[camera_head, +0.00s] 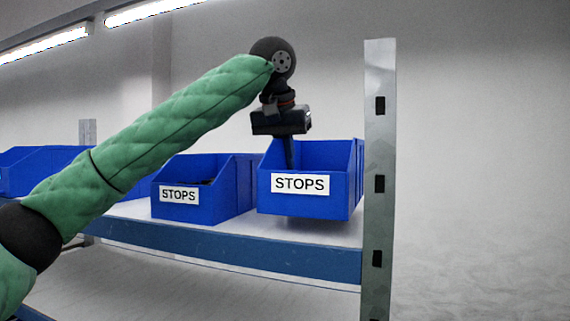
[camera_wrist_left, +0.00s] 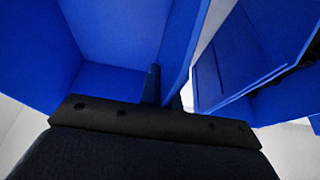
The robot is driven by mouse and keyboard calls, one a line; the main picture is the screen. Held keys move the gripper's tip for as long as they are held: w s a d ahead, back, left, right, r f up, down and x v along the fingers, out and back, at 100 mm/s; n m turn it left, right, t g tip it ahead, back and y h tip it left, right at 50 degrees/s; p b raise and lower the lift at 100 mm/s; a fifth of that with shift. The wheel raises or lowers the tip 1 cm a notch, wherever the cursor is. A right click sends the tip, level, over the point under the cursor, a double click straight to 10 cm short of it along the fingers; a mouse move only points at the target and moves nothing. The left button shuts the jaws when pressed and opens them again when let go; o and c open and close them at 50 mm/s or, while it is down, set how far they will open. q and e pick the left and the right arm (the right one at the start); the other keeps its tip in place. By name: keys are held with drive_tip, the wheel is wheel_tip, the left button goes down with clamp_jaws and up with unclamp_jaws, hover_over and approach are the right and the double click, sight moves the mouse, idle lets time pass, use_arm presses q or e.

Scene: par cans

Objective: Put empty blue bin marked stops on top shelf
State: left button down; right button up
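A blue bin (camera_head: 342,199) with a white STOPS label stands at the right end of the shelf. A shadow shows under it; I cannot tell whether it is slightly raised. In the left wrist view the part of its inside that shows, with its blue wall (camera_wrist_left: 30,50), looks empty. My left gripper (camera_head: 288,153) points down into this bin. One finger is inside, against the side wall, and the gripper appears closed on that wall; the other finger is mostly hidden. A second STOPS bin (camera_head: 228,196), with dark items inside, stands to the left. My right gripper is out of view.
The shelf (camera_head: 190,237) has a blue front edge, with a lower pale level (camera_head: 130,285) below. A perforated metal post (camera_head: 379,150) stands close to the right of the right bin. More blue bins (camera_head: 35,165) sit at the far left, partly behind my arm.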

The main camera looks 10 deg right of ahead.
use_arm(q)
drive_tip(key=f, duration=0.1)
drive_tip(key=f+p, duration=0.1)
drive_tip(key=shift+w+a+f, duration=0.25)
drive_tip(key=shift+f, duration=0.1)
drive_tip(key=shift+w+f, duration=0.15)
drive_tip(key=shift+d, duration=0.1)
drive_tip(key=shift+s+d, duration=0.1)
drive_tip(key=shift+s, duration=0.25)
drive_tip(key=c, duration=1.8)
unclamp_jaws()
drive_tip(key=shift+o, duration=0.8)
drive_tip(key=shift+w+f, duration=0.1)
drive_tip(key=shift+w, duration=0.15)
drive_tip(key=shift+s, duration=0.1)
